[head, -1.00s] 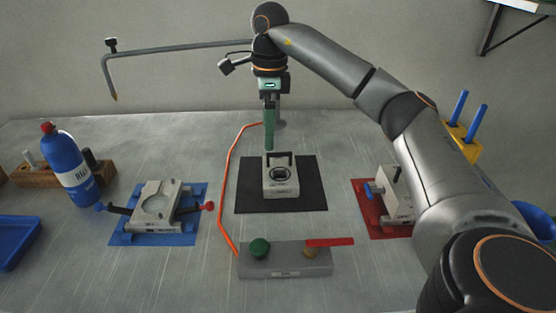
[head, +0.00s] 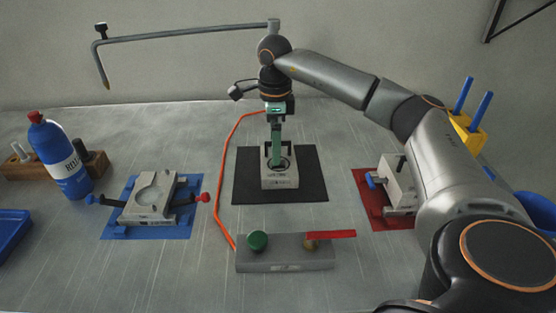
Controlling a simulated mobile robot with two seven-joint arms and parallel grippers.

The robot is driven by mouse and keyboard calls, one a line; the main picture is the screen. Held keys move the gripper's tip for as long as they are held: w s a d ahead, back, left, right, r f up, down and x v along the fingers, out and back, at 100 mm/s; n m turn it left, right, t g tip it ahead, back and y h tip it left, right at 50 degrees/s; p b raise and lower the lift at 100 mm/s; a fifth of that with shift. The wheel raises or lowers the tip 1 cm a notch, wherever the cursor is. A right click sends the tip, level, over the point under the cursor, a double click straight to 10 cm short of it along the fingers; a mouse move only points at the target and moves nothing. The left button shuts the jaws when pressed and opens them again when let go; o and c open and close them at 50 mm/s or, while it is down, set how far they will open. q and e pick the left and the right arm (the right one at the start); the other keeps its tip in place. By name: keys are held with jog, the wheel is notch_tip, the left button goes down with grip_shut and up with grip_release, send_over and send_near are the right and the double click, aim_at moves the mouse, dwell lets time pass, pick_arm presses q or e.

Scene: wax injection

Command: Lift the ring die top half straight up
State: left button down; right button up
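The ring die (head: 280,182) is a light grey block on the black mat (head: 308,194) in the middle of the table. It has a dark upright handle and a round opening on top. I cannot make out a seam between its halves. My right gripper (head: 276,163) points straight down, its green fingers overlapping the handle and the opening in the picture. The fingers show edge-on, so I cannot tell whether they touch or grip the handle. My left gripper is not in view.
Another die (head: 150,199) is on a blue mat at left, and one (head: 400,183) on a red mat at right. An orange hose (head: 222,195) runs left of the black mat.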

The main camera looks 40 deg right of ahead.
notch_tip(320, 180, down, 2)
jog(key=shift+f, duration=0.1)
grip_shut()
dwell(0.9)
